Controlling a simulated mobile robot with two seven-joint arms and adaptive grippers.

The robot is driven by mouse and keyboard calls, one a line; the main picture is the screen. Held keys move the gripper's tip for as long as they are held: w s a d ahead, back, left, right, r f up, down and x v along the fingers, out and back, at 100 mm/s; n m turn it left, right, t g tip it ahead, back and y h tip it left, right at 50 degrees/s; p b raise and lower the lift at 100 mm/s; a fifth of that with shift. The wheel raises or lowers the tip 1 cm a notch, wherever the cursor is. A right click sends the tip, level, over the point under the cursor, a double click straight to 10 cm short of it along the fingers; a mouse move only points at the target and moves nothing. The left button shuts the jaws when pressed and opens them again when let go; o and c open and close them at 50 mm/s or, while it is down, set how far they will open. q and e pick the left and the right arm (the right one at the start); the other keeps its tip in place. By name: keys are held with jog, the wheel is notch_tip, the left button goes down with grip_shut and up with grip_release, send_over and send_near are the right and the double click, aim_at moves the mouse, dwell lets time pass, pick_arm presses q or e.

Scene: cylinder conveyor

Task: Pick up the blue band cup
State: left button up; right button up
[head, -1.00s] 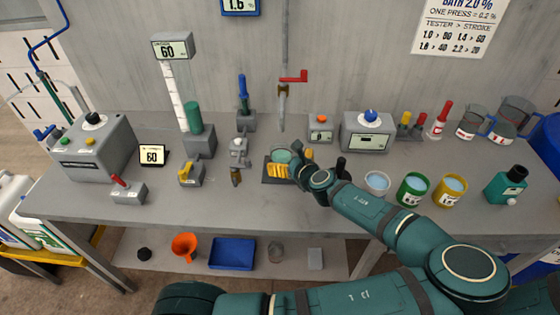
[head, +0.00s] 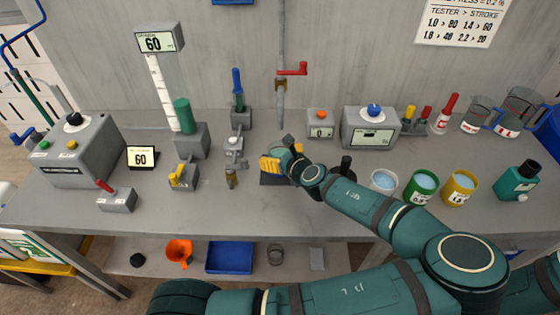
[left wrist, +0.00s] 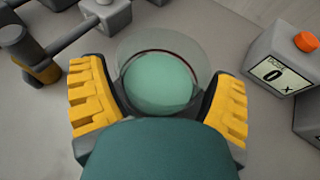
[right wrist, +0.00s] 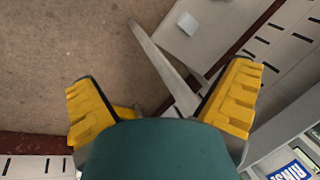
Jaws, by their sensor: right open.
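A green-band cup (head: 420,188) and a yellow-band cup (head: 459,187) stand right of the pale cup. A teal bottle (head: 517,182) is at the right. A counter box (head: 320,126) and a dial box (head: 369,129) stand behind.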

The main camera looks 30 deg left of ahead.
pick_arm(q)
jog(key=c, duration=0.6)
